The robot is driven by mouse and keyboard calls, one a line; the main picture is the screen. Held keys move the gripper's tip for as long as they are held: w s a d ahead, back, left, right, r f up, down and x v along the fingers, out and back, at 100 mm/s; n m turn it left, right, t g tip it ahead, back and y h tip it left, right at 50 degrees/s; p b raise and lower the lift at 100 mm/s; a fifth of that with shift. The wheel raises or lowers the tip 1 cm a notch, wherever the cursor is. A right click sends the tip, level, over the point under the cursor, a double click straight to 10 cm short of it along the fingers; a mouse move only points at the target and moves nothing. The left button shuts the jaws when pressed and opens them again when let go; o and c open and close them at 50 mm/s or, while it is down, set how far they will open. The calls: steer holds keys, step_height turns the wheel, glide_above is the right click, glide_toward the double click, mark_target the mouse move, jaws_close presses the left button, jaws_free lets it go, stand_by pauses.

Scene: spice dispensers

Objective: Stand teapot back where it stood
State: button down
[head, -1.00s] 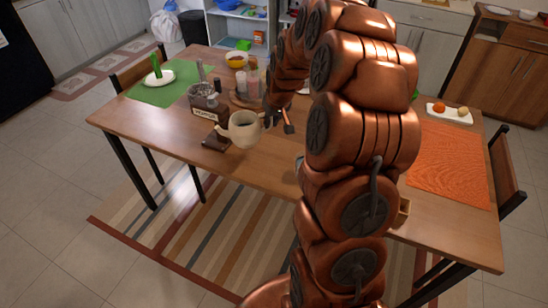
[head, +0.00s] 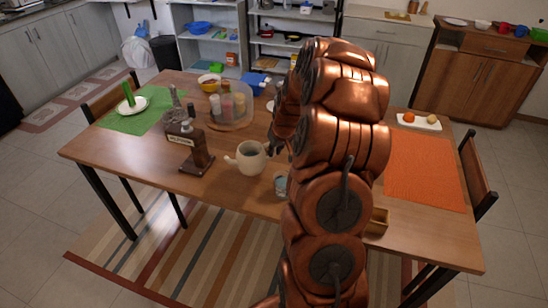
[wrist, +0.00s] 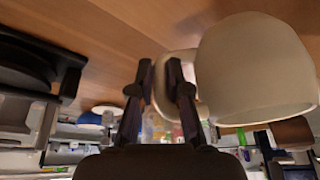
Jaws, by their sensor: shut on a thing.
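The cream teapot (head: 251,158) is upright over the middle of the table (head: 225,190), its spout pointing left. My gripper (head: 272,143) is at its right side, partly hidden behind my arm. In the wrist view, which is upside down, the two dark fingers of my gripper (wrist: 163,78) are closed around the pale handle. The teapot (wrist: 255,68) body fills the right of that view. I cannot tell whether its base touches the table.
A dark wooden dispenser (head: 187,146) with a label stands left of the teapot. A glass (head: 281,184) stands close in front. A round tray (head: 243,120) with several spice jars is behind. An orange mat (head: 425,170) lies right. Table at the front left is clear.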

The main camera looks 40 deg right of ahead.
steer(key=shift+f+p, duration=0.55)
steer(key=shift+f, duration=1.4)
steer(key=shift+f, duration=0.2)
steer(key=c, duration=1.1)
jaws_free()
steer(key=shift+r, duration=0.1)
